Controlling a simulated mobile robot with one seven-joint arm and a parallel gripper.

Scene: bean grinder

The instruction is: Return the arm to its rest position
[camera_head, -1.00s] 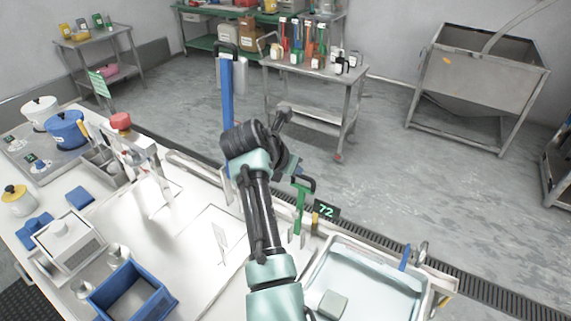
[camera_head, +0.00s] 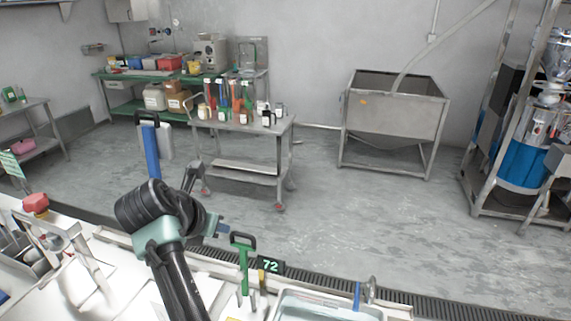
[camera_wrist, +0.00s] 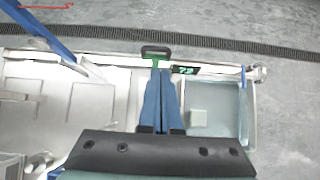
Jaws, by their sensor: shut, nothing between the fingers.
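My arm (camera_head: 170,262) rises from the bottom of the head view over the white worktop, bent at a dark joint. My gripper (camera_wrist: 161,78) shows in the wrist view as two blue fingers lying together, with nothing between them. It points toward the worktop's far edge, in line with a green-handled tool (camera_wrist: 153,56); whether they touch cannot be told. In the head view only a small bluish part of my gripper (camera_head: 222,229) shows beside the arm, left of the green-handled tool (camera_head: 243,262).
The sink basin (camera_wrist: 222,115) lies right of my gripper, with a pale block (camera_wrist: 198,118) in it. A display reading 72 (camera_head: 271,265) stands at the worktop edge. A steel cart (camera_head: 245,130) and a steel tub (camera_head: 395,115) stand beyond. Open floor (camera_head: 400,220) lies between.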

